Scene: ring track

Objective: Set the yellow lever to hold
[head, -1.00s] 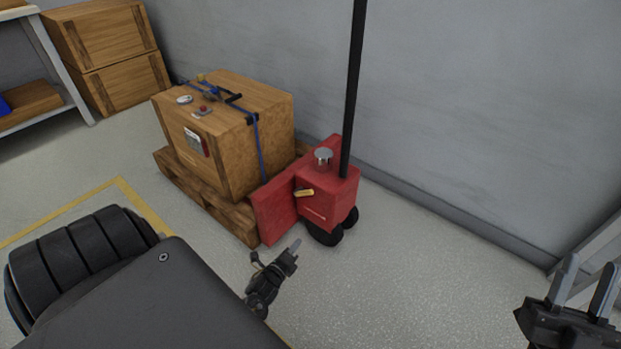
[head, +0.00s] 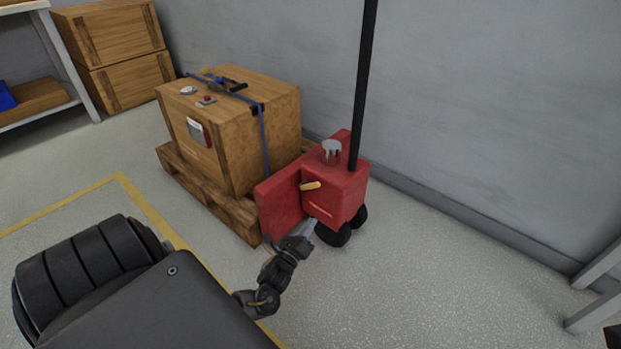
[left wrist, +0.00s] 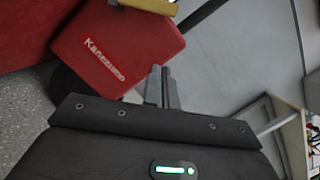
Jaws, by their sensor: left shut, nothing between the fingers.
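The yellow lever (head: 310,186) sticks out from the front of the red pallet jack (head: 337,198), pointing to the left in the head view. In the left wrist view the lever (left wrist: 150,6) is cut off by the top edge, above the red housing (left wrist: 115,50) with white lettering. My left gripper (head: 309,229) is in front of and below the lever, apart from it. Its fingers (left wrist: 162,88) are shut together and hold nothing. My right gripper is out of the head view, apart from a dark bit at the lower right corner that I cannot identify.
A wooden crate (head: 222,140) with a blue strap stands on a wooden pallet (head: 203,194) behind the jack. A tall black handle (head: 363,80) rises from the jack near the grey wall (head: 480,110). The floor (head: 430,270) to the right is clear.

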